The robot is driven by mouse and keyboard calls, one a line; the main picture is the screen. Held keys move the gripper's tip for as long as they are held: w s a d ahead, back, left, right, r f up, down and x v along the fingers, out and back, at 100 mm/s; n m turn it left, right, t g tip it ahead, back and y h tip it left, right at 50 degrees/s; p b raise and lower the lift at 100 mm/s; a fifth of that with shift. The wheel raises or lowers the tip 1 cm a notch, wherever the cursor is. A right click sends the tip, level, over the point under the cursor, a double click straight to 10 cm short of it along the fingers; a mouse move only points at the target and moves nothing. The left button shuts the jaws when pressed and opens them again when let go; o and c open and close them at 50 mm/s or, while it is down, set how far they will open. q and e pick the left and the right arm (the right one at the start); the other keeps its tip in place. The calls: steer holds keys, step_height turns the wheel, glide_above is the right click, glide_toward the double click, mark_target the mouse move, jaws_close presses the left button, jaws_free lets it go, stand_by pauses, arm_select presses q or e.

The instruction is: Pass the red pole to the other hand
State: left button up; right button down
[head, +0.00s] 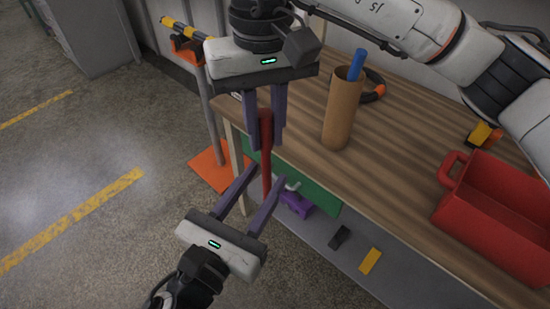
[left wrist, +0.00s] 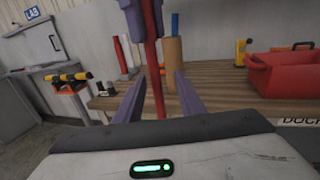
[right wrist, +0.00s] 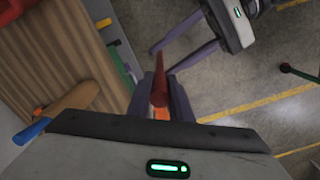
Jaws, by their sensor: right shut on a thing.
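The red pole (head: 266,178) hangs upright between my two grippers, off the front edge of the workbench. My right gripper (head: 264,148), the upper one, is shut on its upper part; the pole's top shows between the fingers. My left gripper (head: 265,174) is below, with fingers spread and pointing up toward the pole. The pole's lower part lies between or just beyond these fingers, without visible grip. In the left wrist view the pole (left wrist: 155,75) runs down between the open fingers. In the right wrist view the pole (right wrist: 159,85) extends away from my right gripper's fingers.
The wooden workbench (head: 300,140) carries a cardboard tube (head: 343,110) with a blue rod (head: 357,64) in it, a black-and-orange ring (head: 374,88) and a red bin (head: 495,205). A stand with a yellow-black pole (head: 185,30) is at left. The floor at lower left is clear.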

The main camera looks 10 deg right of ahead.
arm_select(q)
steer(key=x, duration=0.7)
steer(key=shift+w+d, duration=0.15)
steer(key=shift+w, duration=0.05)
jaws_close()
arm_select(e)
steer(key=c, duration=1.5)
jaws_free()
